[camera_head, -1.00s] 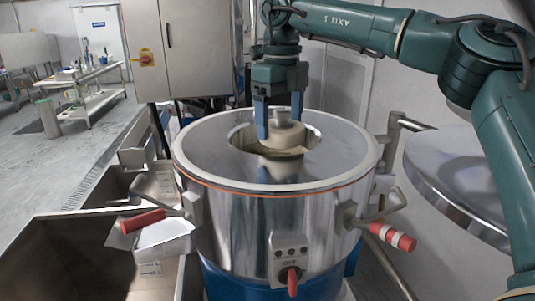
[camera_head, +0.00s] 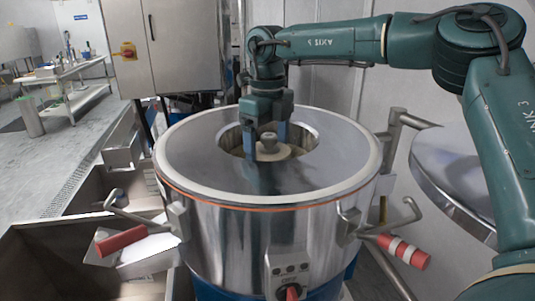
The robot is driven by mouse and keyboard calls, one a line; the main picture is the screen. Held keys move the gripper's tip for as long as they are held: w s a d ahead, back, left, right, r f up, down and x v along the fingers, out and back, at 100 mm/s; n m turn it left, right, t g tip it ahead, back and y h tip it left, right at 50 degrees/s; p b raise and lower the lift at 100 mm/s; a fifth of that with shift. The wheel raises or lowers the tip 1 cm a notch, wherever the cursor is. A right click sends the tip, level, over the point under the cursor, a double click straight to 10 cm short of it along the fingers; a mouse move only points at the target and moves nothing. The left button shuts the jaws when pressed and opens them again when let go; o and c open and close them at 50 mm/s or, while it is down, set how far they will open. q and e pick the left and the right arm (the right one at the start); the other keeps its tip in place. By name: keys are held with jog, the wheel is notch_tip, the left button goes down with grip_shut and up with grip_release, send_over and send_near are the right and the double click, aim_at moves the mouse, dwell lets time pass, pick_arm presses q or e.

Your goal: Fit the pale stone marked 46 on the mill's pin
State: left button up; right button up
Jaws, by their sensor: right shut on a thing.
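The mill is a large round steel drum (camera_head: 200,165) with a round opening in its flat top. A pale stone (camera_head: 270,153) with a knob on top sits low in that opening, looking about level. My right gripper (camera_head: 266,150) points down into the opening, its two blue fingers on either side of the stone's knob, shut on it. The marking 46 cannot be read. The pin is hidden, so I cannot tell whether the stone is around it. My left gripper is not in view.
Red-gripped handles (camera_head: 121,240) stick out at the drum's left, with a red and white one (camera_head: 403,251) at the right. A round steel lid (camera_head: 455,170) stands at the right. Steel sinks lie at the left, a grey cabinet (camera_head: 165,45) behind.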

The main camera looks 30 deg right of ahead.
aim_at(267, 134)
notch_tip(267, 134, down, 2)
jog(key=shift+f, duration=0.2)
jog(key=o, duration=1.3)
jog(key=shift+r, duration=0.1)
notch_tip(267, 134, up, 11)
jog(key=shift+f, duration=0.15)
jog(key=shift+r, duration=0.55)
